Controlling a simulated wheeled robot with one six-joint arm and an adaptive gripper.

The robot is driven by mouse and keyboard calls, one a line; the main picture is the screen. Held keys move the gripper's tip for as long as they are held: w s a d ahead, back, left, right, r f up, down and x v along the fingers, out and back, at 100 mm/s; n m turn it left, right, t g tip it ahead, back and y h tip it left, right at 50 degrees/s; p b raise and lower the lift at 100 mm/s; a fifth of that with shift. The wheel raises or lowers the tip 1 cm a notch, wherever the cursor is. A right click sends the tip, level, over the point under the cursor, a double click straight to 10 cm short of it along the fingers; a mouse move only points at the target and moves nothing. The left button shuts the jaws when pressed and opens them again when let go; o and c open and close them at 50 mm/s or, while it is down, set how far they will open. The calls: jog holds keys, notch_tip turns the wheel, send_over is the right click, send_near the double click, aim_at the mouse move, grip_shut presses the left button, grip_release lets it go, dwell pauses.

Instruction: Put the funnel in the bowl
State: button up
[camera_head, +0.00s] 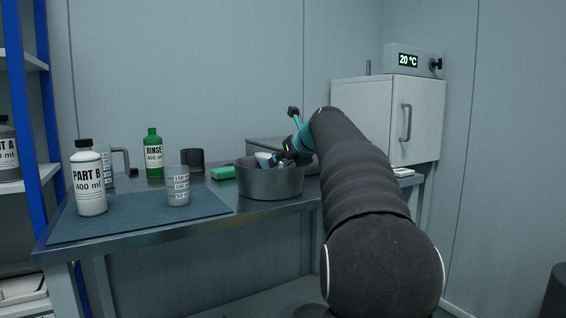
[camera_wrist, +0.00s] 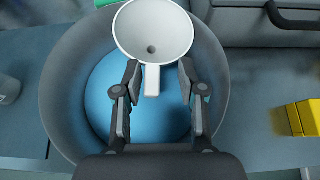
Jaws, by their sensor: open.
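The white funnel (camera_wrist: 153,28) shows in the wrist view at the far side of the grey bowl (camera_wrist: 62,100), its mouth facing the camera and its small tab between my fingers. My gripper (camera_wrist: 160,74) is open, with a finger apart on each side of the tab. In the head view the funnel (camera_head: 263,158) shows pale and tilted within the rim of the bowl (camera_head: 268,184), beside my gripper (camera_head: 284,157). The bowl's bottom looks blue in the wrist view. Whether the funnel touches the bowl is hard to tell.
The bowl stands on a metal bench. A green RINSE bottle (camera_head: 153,155) is behind. A yellow block (camera_wrist: 300,118) lies right of the bowl.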

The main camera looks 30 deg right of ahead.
jog(key=p+v, duration=0.1)
jog(key=v, duration=1.1)
jog(key=shift+r, duration=0.25)
jog(key=s+a+f+n+g, duration=0.2)
jog(key=s+a+f+n, duration=0.3)
jog(key=a+f+n, duration=0.3)
jog(key=s+a+f+n+g, duration=0.2)
jog(key=s+a+f+n, duration=0.3)
jog(key=a+n, duration=0.35)
jog(key=s+a+f+n+g, duration=0.1)
jog(key=s+a+f+n, duration=0.3)
jog(key=s+f+n, duration=0.5)
jog(key=s+a+f+n+g, duration=0.1)
jog(key=s+a+f+n, duration=0.3)
jog(key=s+f+n, duration=0.5)
notch_tip(320, 180, down, 2)
jog(key=shift+s+a+f+n+g, duration=0.2)
jog(key=shift+s+n+g, duration=0.1)
jog(key=shift+n, duration=0.25)
